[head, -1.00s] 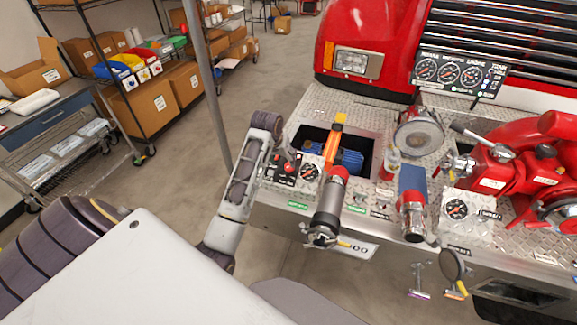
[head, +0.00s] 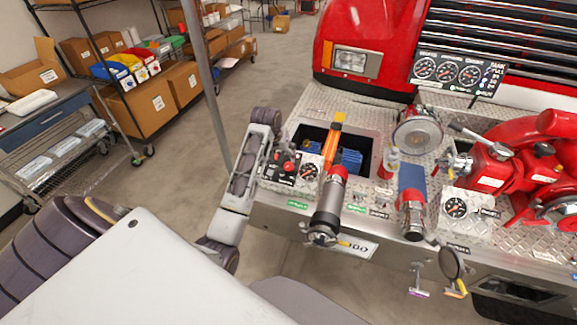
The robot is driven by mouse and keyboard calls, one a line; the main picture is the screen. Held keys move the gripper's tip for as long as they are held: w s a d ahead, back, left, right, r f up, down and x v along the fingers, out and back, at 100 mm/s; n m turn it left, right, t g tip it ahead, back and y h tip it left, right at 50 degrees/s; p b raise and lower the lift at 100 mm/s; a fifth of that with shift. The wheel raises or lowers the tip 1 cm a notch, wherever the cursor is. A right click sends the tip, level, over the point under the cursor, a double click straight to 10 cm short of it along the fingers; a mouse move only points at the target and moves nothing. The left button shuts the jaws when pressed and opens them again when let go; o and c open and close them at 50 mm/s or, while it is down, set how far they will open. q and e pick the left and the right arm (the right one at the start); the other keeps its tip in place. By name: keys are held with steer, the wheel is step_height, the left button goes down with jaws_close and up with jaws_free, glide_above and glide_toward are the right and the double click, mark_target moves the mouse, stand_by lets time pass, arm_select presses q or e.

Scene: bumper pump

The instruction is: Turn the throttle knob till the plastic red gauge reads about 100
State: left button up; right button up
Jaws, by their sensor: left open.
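A red knob (head: 288,167) sits on a small black panel on the left of the metal bumper deck. A round black-faced gauge (head: 308,172) on a pale plate is just right of it. The needle reading is too small to tell. My left arm rises from the lower left and bends over beside this panel. My left gripper (head: 281,156) is small and partly hidden at the panel's upper left, close to the red knob. It is open, and whether it touches the knob cannot be told. My right gripper is not in view.
A steel and black cylinder with a red collar (head: 330,205) stands right of the gauge. Behind is an open recess with a blue part (head: 350,160). Another gauge (head: 457,208), a red pump (head: 510,175) and a three-dial panel (head: 458,73) lie further right.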

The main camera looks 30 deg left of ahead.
mark_target(288, 165)
arm_select(q)
steer(key=shift+p+x, duration=0.6)
steer(key=shift+x, duration=5.4)
steer(key=c, duration=1)
